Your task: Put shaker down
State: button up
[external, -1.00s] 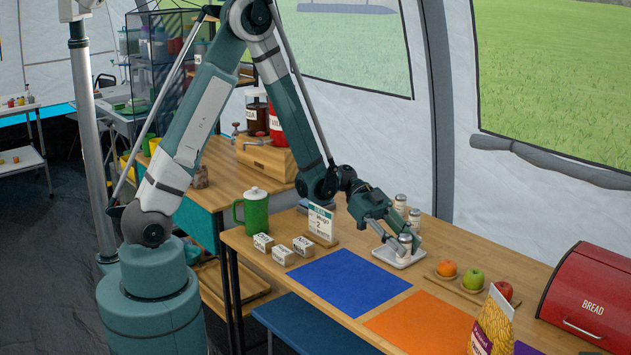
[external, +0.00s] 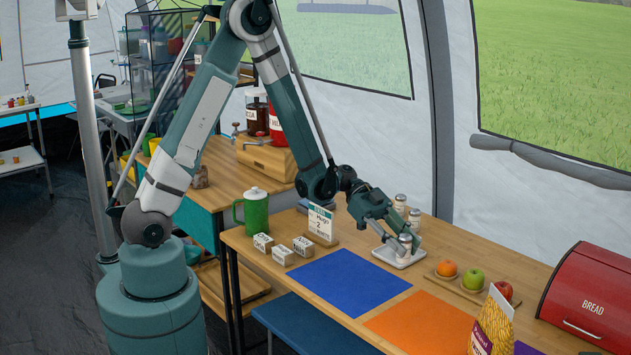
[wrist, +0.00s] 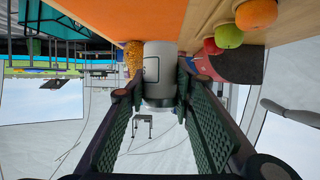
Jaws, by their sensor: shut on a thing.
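The shaker (external: 404,242) is a small pale cylinder with a grey metal top. My gripper (external: 396,237) is shut on it, low over a small white tray (external: 388,257) on the table. The shaker looks upright at the tray; I cannot tell whether its base touches it. In the wrist view the shaker (wrist: 158,75) shows between the two green ridged fingers of my gripper (wrist: 158,92).
An orange (external: 446,268), a green apple (external: 473,279) and a red apple (external: 502,290) sit on a wooden board to the right. A blue mat (external: 350,283) and an orange mat (external: 420,322) lie in front. A red bread box (external: 590,295) stands at far right.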

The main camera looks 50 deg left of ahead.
jog(key=w+a+r+n+t+p, duration=0.1)
jog(key=w+a+n+t, duration=0.1)
jog(key=a, duration=1.2)
jog(key=w+a+r+n+t+y, duration=0.1)
jog(key=w+a+r+n+t, duration=0.15)
jog(key=a, duration=1.15)
jog(key=w+a+n+t+p, duration=0.1)
jog(key=w+a+n+t, duration=0.15)
jog(key=a, duration=1.25)
notch_tip(320, 180, up, 5)
jog(key=n+t+y+p, duration=0.2)
jog(key=n+t+y, duration=0.3)
jog(key=n, duration=0.1)
send_over(214, 194)
jog(key=shift+f, duration=0.1)
jog(key=shift+f+b, duration=1.3)
jog(key=shift+f, duration=1.85)
jog(key=shift+f+b, duration=0.9)
jog(key=shift+f, duration=1)
